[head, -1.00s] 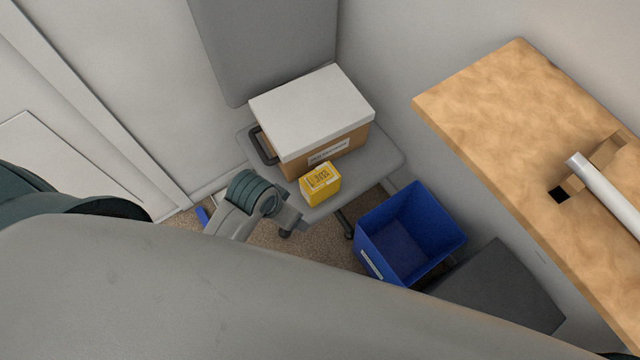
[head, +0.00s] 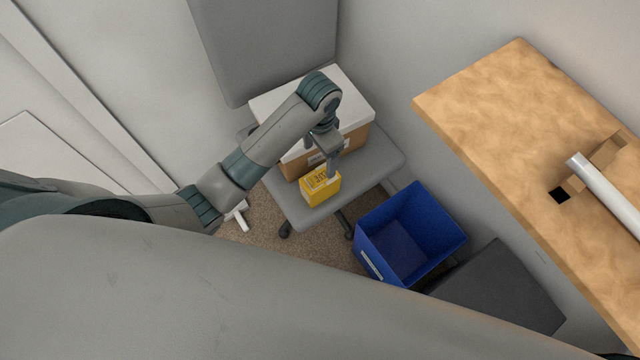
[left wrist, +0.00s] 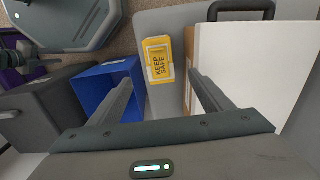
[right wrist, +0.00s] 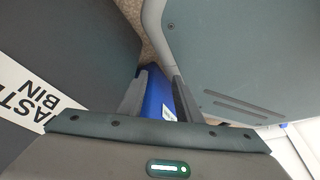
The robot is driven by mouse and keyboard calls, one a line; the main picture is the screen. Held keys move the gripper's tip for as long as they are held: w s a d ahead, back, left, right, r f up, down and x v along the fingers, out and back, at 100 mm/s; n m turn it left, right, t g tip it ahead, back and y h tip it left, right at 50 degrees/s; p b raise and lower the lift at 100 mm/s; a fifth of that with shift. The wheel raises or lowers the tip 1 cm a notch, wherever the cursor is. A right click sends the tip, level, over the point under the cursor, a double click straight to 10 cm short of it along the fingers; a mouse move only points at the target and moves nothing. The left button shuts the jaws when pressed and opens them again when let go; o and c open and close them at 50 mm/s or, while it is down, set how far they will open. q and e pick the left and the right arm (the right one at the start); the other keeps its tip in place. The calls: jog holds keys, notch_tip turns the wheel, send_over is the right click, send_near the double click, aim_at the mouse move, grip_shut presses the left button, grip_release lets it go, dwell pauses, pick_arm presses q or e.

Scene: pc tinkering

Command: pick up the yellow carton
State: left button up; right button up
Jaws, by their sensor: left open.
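The yellow carton (head: 320,190) stands on the grey chair seat, in front of the white-lidded box. It also shows in the left wrist view (left wrist: 159,61), with "KEEP SAFE" on its top, beyond and between the open fingers. My left gripper (head: 330,171) is open and empty, pointing down just above and behind the carton in the head view. In the left wrist view its two fingers (left wrist: 164,88) are spread wide. My right gripper (right wrist: 158,85) shows only in its own wrist view, with its fingers apart and nothing seen between them but blue behind.
A cardboard box with a white lid (head: 355,97) sits on the chair seat (head: 385,160), right behind the carton. A blue bin (head: 412,235) stands on the floor to the right. A wooden table (head: 480,100) is at the far right.

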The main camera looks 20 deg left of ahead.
aim_at(320, 177)
pick_arm(q)
notch_tip(320, 177, down, 11)
jog(key=shift+s+f, duration=0.1)
jog(key=shift+f, duration=0.65)
pick_arm(e)
jog(key=shift+s+d+f+g, duration=0.1)
jog(key=shift+s+d+g, duration=0.05)
jog(key=shift+s, duration=0.6)
jog(key=shift+s+d+f+g, duration=0.1)
jog(key=shift+s+d+g, duration=0.05)
jog(key=shift+s, duration=0.6)
pick_arm(q)
jog(key=shift+f+p, duration=0.3)
jog(key=shift+f, duration=0.35)
notch_tip(320, 177, down, 3)
jog(key=shift+d+r, duration=0.1)
jog(key=shift+f, duration=0.45)
pick_arm(e)
jog(key=shift+w+d, duration=0.25)
jog(key=shift+w, duration=0.05)
